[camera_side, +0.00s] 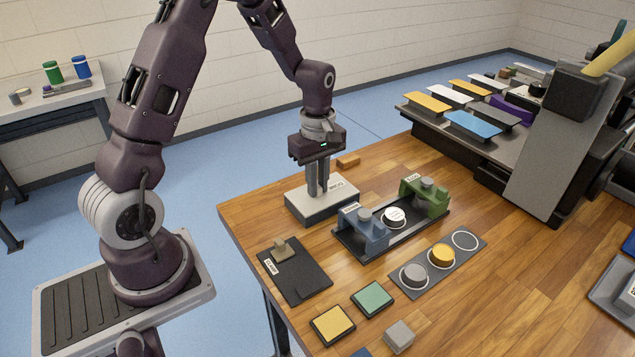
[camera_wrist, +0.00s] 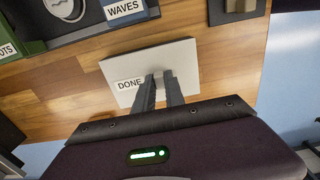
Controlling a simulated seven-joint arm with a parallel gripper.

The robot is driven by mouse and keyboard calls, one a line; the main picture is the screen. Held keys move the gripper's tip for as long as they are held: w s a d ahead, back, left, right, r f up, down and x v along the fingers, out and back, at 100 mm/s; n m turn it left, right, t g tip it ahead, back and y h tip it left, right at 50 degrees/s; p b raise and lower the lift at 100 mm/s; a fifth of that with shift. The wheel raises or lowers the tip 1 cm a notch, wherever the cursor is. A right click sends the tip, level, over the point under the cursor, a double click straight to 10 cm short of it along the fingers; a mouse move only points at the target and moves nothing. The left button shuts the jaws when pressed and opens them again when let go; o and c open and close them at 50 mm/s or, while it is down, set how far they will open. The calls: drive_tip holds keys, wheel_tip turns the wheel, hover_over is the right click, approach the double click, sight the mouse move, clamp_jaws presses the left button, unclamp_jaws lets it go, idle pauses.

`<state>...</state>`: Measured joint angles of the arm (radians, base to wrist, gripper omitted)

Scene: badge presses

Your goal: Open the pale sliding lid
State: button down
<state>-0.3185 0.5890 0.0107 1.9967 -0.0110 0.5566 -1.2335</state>
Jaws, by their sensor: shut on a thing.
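The pale sliding lid (camera_side: 298,203) lies flat on a dark grey box (camera_side: 318,216) near the table's far left edge. A white label reading DONE (camera_side: 338,183) is on its right part. In the wrist view the lid (camera_wrist: 188,58) is a light rectangle, with the DONE label (camera_wrist: 130,84) at its left. My gripper (camera_side: 317,192) points straight down at the middle of the lid and is shut on a part of it. The fingertips (camera_wrist: 159,77) hide the gripped part. No opening into the box shows in either view.
A small orange-brown block (camera_side: 348,161) lies behind the box. The press stand with its blue press (camera_side: 366,232) and green press (camera_side: 426,197) is close to the right. A dark plate (camera_side: 300,280) with a beige block is in front. Bare wood lies right of the green press.

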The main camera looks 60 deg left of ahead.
drive_tip(key=w, duration=1.3)
drive_tip(key=c, duration=1.4)
unclamp_jaws()
drive_tip(key=shift+s, duration=0.1)
wheel_tip(320, 180, up, 7)
drive_tip(key=shift+r, duration=0.15)
